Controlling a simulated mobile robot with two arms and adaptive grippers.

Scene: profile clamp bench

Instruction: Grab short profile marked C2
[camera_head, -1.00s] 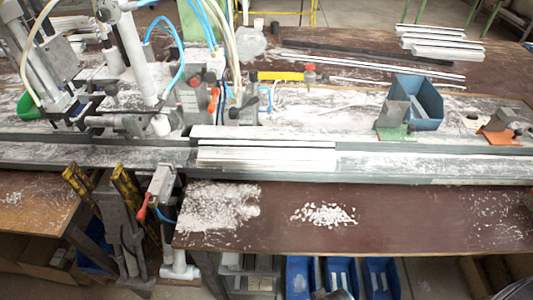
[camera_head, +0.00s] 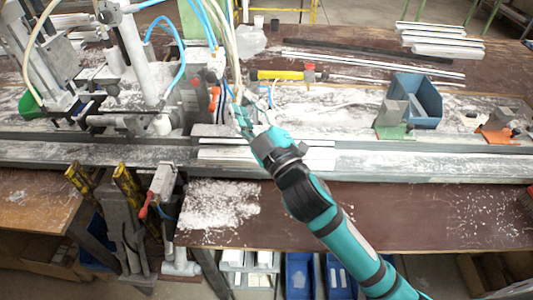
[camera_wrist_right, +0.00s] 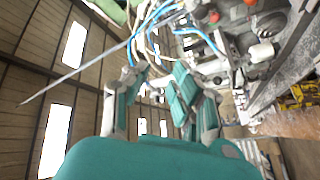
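White profiles (camera_head: 222,153) lie side by side on the bench rail, left of centre in the head view; no C2 mark is legible. My right arm reaches in from the lower right and partly covers them. My right gripper (camera_head: 250,118) is over the far side of the profiles, close to the clamp hardware. In the right wrist view its two fingers (camera_wrist_right: 158,100) stand apart with nothing between them, so it is open. That view shows no profile that I can make out between the fingers. My left gripper is not in view.
Clamps with hoses (camera_head: 205,85) stand just beyond and left of my right gripper. A blue bin (camera_head: 417,100) stands on the bench at right. Longer profiles (camera_head: 375,64) and a stack of white profiles (camera_head: 440,45) lie at the back. The rail's right part is bare.

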